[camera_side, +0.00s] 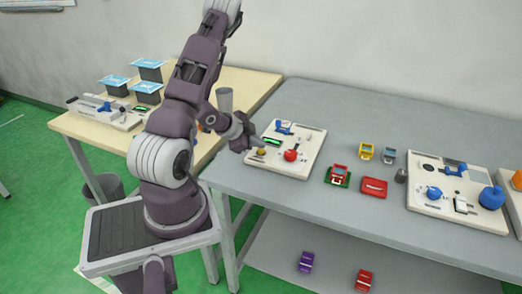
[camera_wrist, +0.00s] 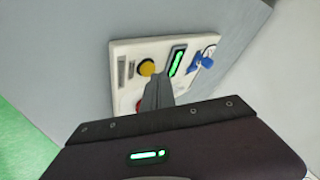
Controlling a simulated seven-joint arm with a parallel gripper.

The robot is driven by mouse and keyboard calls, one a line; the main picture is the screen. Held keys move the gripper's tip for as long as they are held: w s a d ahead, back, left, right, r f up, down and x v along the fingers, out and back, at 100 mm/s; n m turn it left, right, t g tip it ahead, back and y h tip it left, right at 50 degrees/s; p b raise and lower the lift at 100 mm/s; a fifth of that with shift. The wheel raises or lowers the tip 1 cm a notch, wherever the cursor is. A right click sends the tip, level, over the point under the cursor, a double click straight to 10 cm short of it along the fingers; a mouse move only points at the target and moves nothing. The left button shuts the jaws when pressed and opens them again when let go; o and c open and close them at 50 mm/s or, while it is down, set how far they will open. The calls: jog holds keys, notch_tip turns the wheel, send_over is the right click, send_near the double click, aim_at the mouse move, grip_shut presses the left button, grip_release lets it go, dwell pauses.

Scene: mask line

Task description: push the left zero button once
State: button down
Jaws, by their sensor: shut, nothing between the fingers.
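A white panel (camera_side: 283,168) lies on the left part of the grey table and carries a yellow button (camera_side: 261,152), a green-lit display (camera_side: 272,142), a red knob (camera_side: 291,155) and a blue lever (camera_side: 284,127). My gripper (camera_side: 260,144) is shut and empty, low over the panel's left side near the yellow button. In the wrist view, the closed fingers (camera_wrist: 160,85) point at the panel (camera_wrist: 128,47), just beside the yellow button (camera_wrist: 147,67). They partly hide the red knob (camera_wrist: 140,103). Whether they touch the panel cannot be told.
A second white panel (camera_side: 418,196) with blue parts is at the right. Between the panels are a red tray (camera_side: 374,187), a red-and-green block (camera_side: 339,175) and small yellow (camera_side: 366,151) and grey (camera_side: 389,156) items. A wooden table (camera_side: 252,82) stands at the left.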

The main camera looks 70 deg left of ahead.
aim_at(259, 151)
jog(key=shift+f, duration=0.4)
dwell(0.3)
jog(key=shift+r, duration=0.85)
jog(key=shift+r, duration=2.5)
